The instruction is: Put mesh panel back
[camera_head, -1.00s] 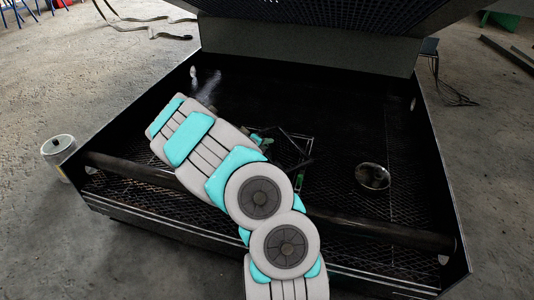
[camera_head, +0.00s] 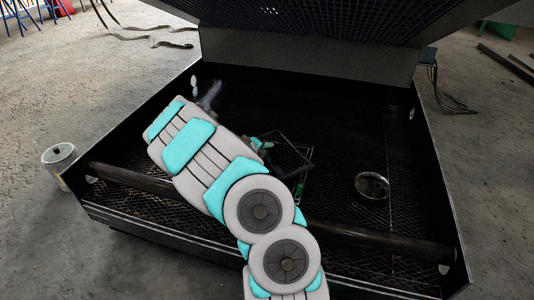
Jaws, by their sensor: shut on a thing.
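My arm reaches into a dark, open-topped enclosure (camera_head: 450,190) and hides much of its middle. My gripper (camera_head: 285,152) shows only in part beyond the arm, as dark linkage close above the enclosure floor. A small grid-like piece with a pale edge, seemingly the mesh panel (camera_head: 305,153), is at the gripper, and the jaws are shut on it. The grip itself is too dark and small to make out. Whether the panel touches the floor cannot be told.
A dark bar (camera_head: 385,238) crosses the enclosure near its front. A round metal dish (camera_head: 372,185) lies on the floor at right. A perforated hood (camera_head: 330,15) overhangs the back. A metal canister (camera_head: 59,158) stands outside at left.

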